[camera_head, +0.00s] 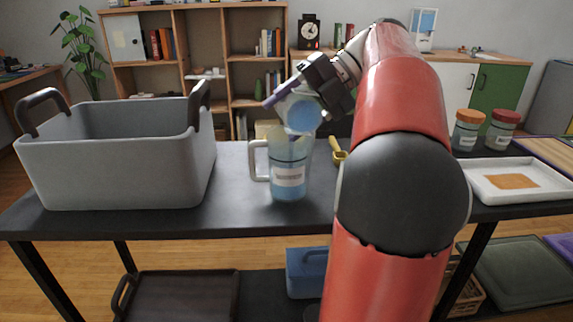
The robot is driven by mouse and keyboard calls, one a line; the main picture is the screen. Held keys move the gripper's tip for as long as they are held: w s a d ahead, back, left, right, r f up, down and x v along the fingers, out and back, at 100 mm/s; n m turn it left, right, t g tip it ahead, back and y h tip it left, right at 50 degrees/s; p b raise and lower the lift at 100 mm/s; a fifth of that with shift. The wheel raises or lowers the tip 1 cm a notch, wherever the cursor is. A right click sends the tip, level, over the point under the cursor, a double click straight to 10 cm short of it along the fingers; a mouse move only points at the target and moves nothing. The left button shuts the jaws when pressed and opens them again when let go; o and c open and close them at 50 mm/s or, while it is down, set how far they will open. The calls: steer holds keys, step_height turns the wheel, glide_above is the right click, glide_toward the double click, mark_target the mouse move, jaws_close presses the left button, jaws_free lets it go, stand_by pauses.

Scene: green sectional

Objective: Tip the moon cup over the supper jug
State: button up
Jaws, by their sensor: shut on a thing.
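The supper jug (288,178) is a clear jug with a handle on its left side and a white label. It stands upright on the dark table and holds blue liquid. The moon cup (302,116) is small and pale, with a round blue patch facing me. It is tilted above the jug's mouth and overlaps its rim in the picture; I cannot tell whether they touch. My gripper (288,95), with purple fingers, is shut on the cup from above. The cup's far side is hidden, and no stream of liquid is clearly visible.
A large grey bin (115,170) with dark handles fills the table's left. A yellow scoop-like thing (339,153) lies right of the jug. Two lidded jars (468,132) (501,131) and a white tray (490,190) are at the right. My arm hides the table's middle right.

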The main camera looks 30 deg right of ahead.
mark_target(309, 102)
stand_by(0.5)
steer(key=shift+s+a+f+n+t+b, duration=0.15)
steer(key=shift+s+f+n+t+b, duration=0.05)
steer(key=shift+n+t+b, duration=0.25)
steer(key=shift+s+f+n+t+h, duration=0.1)
steer(key=shift+n+t+h, duration=0.35)
steer(key=shift+t, duration=0.1)
steer(key=s+r+n+t, duration=0.1)
steer(key=s+a+r+n+t+b, duration=0.1)
steer(key=shift+t, duration=0.3)
steer(key=shift+s+r+n+t+h, duration=0.25)
steer(key=shift+s+r+n+t, duration=0.1)
steer(key=shift+r+n+t, duration=0.25)
